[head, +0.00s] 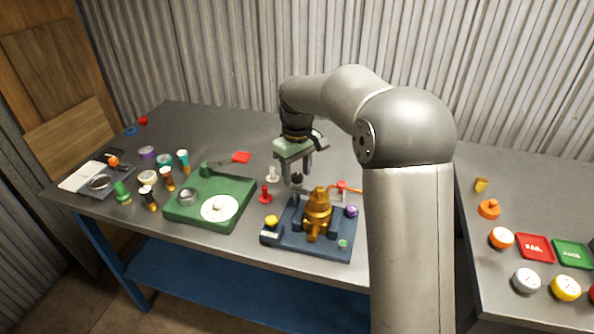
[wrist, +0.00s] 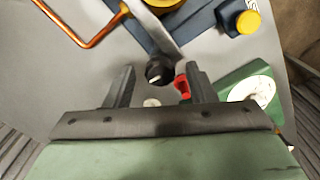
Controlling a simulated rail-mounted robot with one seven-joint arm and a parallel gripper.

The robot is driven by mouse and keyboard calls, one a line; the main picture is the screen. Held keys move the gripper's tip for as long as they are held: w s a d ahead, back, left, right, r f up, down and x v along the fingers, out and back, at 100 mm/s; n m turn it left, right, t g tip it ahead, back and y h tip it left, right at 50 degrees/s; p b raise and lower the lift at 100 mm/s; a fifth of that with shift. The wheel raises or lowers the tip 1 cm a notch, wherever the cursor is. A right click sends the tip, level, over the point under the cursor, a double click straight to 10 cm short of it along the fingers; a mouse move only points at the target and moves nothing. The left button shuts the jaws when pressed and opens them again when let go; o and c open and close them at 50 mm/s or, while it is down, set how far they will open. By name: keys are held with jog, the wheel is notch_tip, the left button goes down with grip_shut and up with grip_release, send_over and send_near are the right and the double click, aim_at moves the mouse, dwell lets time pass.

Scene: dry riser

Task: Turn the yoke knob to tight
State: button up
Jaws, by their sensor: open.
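The yoke knob is small and black with a pale mark; in the wrist view the knob (wrist: 158,70) sits at the end of a grey bar, between and just beyond my fingertips. The knob (head: 297,179) also shows below my gripper (head: 295,172) in the head view. My gripper (wrist: 159,80) is open, one finger on each side of the knob, with gaps visible. It points down, and I cannot tell whether the fingertips reach the knob's height. The brass valve (head: 318,208) stands on the dark blue base (head: 285,243).
A yellow knob (head: 271,221) and a purple knob (head: 351,210) are on the base. A copper rod (wrist: 100,35) runs near the valve. A red piece (head: 265,194) stands close to my gripper. A green fixture (head: 185,213) with a white dial lies to the left.

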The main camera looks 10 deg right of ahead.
jog(key=shift+c, duration=0.3)
jog(key=c, duration=0.9)
jog(key=shift+m, duration=0.3)
jog(key=m+p, duration=0.1)
jog(key=m, duration=0.3)
jog(key=shift+r+m, duration=0.1)
jog(key=shift+m, duration=0.2)
jog(key=m+p, duration=0.1)
jog(key=m, duration=0.3)
jog(key=shift+m, duration=0.3)
jog(key=m, duration=0.4)
jog(key=shift+m+p, duration=0.3)
jog(key=shift+p, duration=0.05)
jog(key=shift+w+m+p, duration=0.1)
jog(key=shift+m+p, duration=0.35)
jog(key=shift+m, duration=1.75)
